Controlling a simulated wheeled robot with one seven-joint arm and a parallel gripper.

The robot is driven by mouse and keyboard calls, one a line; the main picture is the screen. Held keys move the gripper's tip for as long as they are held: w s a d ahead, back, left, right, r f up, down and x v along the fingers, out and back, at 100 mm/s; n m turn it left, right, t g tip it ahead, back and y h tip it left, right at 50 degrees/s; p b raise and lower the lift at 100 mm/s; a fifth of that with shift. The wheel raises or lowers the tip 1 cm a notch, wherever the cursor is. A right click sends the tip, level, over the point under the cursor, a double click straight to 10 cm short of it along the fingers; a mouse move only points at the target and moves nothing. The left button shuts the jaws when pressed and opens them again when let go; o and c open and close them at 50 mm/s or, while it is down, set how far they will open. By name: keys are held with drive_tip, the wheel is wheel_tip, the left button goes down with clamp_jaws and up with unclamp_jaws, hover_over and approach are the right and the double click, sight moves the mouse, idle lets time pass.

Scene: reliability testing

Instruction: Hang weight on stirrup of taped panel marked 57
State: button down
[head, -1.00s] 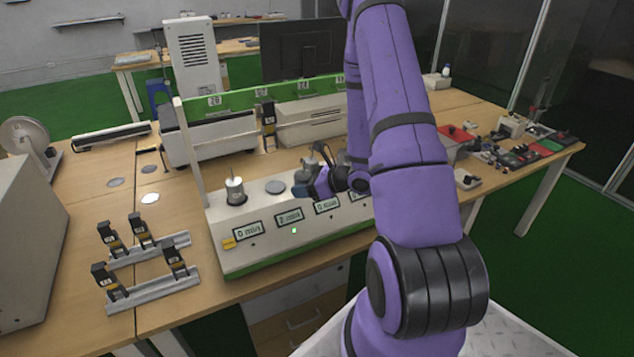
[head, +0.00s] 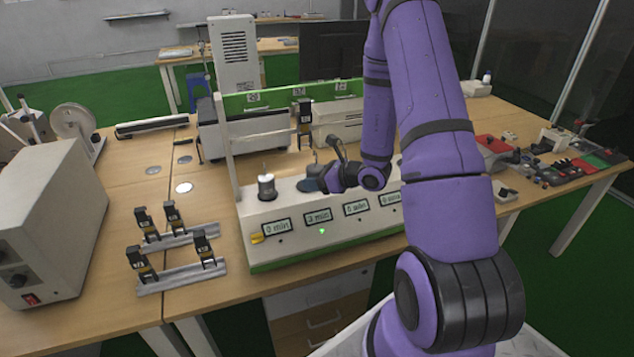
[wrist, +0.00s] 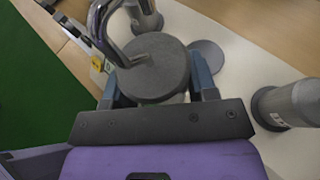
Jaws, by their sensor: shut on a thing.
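My gripper (head: 318,180) is shut on a grey cylindrical weight with a bent metal hook on top. In the wrist view the held weight (wrist: 155,75) sits between the two blue fingers, just over the white tester's top. In the head view its body is mostly hidden by my gripper. The white tester (head: 290,252) has an upright frame with a green bar (head: 270,101); one dark panel (head: 303,115) hangs from it. Several small dark panels with yellow tape (head: 172,218) stand on two metal rails at left.
Another weight (head: 266,187) stands at the tester's left end. The wrist view shows one more weight (wrist: 292,102) at right and a bare round pad (wrist: 205,55). A grey box (head: 45,225) stands far left. Bare wood lies between it and the rails.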

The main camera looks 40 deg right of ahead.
sight(309, 168)
drive_tip(key=shift+w+d, duration=0.25)
drive_tip(key=shift+w, duration=0.55)
drive_tip(key=shift+w+d, duration=0.2)
drive_tip(key=shift+w, duration=0.65)
drive_tip(key=shift+w+d, duration=0.25)
drive_tip(key=shift+w, duration=0.55)
drive_tip(key=shift+w+d, duration=0.25)
drive_tip(key=shift+w, duration=0.65)
drive_tip(key=shift+w+d, duration=0.25)
drive_tip(key=shift+w, duration=0.6)
drive_tip(key=shift+f, duration=0.65)
idle(0.4)
drive_tip(key=shift+c, duration=1.7)
unclamp_jaws()
drive_tip(key=shift+s, duration=0.1)
drive_tip(key=v, duration=1)
drive_tip(key=shift+s+d, duration=0.2)
drive_tip(key=shift+s, duration=0.1)
drive_tip(key=shift+r, duration=0.15)
